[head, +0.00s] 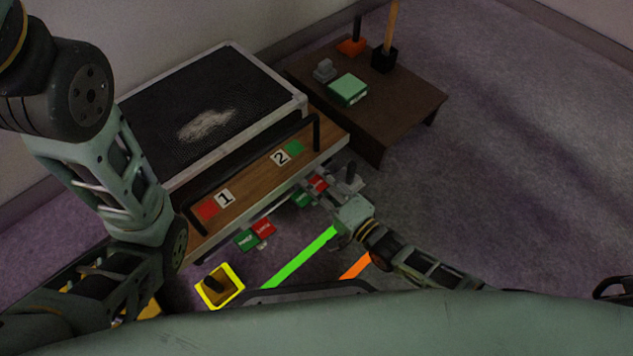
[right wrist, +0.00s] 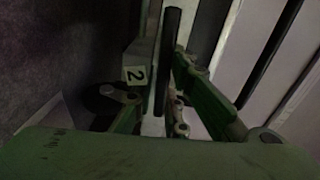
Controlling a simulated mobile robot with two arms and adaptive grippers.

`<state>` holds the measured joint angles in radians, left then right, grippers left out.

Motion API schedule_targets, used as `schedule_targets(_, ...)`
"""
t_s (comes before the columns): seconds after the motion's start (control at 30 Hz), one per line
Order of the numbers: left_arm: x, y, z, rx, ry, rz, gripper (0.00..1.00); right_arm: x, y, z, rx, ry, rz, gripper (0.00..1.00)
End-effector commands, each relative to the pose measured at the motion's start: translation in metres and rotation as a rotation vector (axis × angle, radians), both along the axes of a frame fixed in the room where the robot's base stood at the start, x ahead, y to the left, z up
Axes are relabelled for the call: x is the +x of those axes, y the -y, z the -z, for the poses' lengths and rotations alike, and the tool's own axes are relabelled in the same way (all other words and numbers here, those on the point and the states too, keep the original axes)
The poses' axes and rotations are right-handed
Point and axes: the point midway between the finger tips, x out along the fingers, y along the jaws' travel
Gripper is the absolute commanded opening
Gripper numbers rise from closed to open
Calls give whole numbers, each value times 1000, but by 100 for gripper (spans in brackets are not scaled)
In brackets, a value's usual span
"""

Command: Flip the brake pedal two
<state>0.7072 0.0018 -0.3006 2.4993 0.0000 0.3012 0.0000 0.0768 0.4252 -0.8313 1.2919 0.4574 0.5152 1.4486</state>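Pedal two appears as a red and green plate (head: 308,191) below the number 2 tag (head: 281,158) on the wooden panel, partly hidden by my right gripper. My right gripper (head: 328,187) is at this plate, beside a grey upright part with a dark top (head: 350,178). In the right wrist view a grey block with a 2 label (right wrist: 135,75) and a dark upright bar (right wrist: 168,55) show among the green finger links; whether the fingers grip anything is unclear. Another red and green plate (head: 255,235) hangs below tag 1 (head: 225,198). My left gripper is not visible.
A mesh-topped unit (head: 215,85) with a black rail stands behind the panel. A brown table (head: 410,95) at right holds a green box (head: 348,89) and several small items. A yellow-framed box (head: 220,287) and green (head: 300,258) and orange strips lie in front. Right floor is clear.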

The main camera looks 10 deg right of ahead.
Motion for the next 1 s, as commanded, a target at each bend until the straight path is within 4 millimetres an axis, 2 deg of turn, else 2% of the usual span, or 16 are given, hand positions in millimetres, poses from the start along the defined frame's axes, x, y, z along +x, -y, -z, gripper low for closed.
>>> schedule_targets(0.03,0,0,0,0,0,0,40,0,0,0,0,0,0,20)
schedule_targets(0.1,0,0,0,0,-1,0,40,0,0,0,-1,1,0,27)
schedule_targets(0.47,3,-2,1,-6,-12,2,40,-3,2,0,-2,0,0,27)
schedule_targets(0.57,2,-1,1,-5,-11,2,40,-12,9,1,-3,-1,0,27)
schedule_targets(1.0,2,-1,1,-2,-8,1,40,-83,60,1,-3,-2,0,27)
